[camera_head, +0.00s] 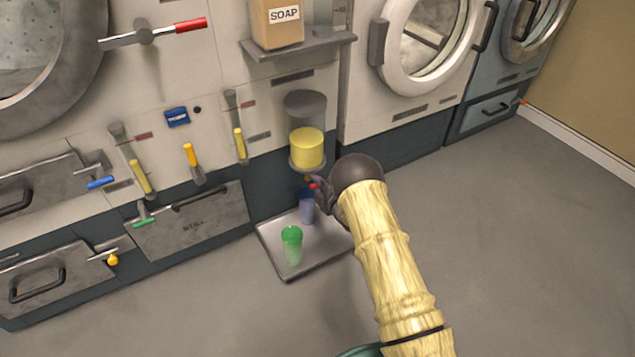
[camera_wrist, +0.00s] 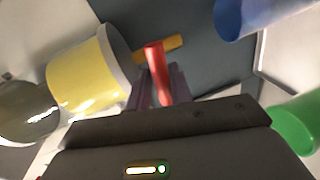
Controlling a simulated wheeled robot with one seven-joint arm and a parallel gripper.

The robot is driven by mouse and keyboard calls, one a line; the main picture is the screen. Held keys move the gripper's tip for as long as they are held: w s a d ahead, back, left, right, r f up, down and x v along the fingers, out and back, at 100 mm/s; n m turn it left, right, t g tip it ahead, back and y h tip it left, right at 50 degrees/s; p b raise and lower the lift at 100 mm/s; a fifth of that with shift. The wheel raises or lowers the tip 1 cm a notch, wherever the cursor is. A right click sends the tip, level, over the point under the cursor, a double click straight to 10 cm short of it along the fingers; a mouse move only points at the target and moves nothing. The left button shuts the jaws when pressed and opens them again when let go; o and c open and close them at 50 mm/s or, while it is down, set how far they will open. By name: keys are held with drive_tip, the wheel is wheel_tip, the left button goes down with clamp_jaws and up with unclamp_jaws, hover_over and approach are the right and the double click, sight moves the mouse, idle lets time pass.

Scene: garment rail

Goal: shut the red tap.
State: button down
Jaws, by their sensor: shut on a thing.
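The red tap (camera_head: 313,186) sits low on the dispenser with yellow contents (camera_head: 307,148), mostly hidden by my gripper in the head view. In the wrist view its red handle (camera_wrist: 157,72) stands between my fingers, in front of an orange-yellow bar (camera_wrist: 160,47) beside the yellow container (camera_wrist: 85,75). My gripper (camera_head: 322,188) is shut on the red handle; the fingers also show in the wrist view (camera_wrist: 156,86). A blue cup (camera_head: 306,212) stands below the tap. I cannot tell whether anything flows into it.
A metal tray (camera_head: 272,267) on the floor holds the blue cup and a green cup (camera_head: 292,246). To the left are drawers with coloured levers, such as a blue one (camera_head: 101,183). A red-handled door lever (camera_head: 190,26) is higher up. The floor at right is clear.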

drive_tip(key=shift+d+f+n, duration=0.1)
drive_tip(key=shift+n, duration=0.5)
drive_tip(key=c, duration=1.3)
unclamp_jaws()
drive_tip(key=shift+s+d+r+p, duration=0.2)
drive_tip(key=shift+s+p, duration=0.15)
drive_tip(key=shift+p, duration=0.05)
drive_tip(key=p+v, duration=0.6)
drive_tip(key=v, duration=1)
drive_tip(key=shift+s+a+p, duration=0.1)
drive_tip(key=shift+s+p, duration=0.2)
drive_tip(key=shift+s, duration=0.1)
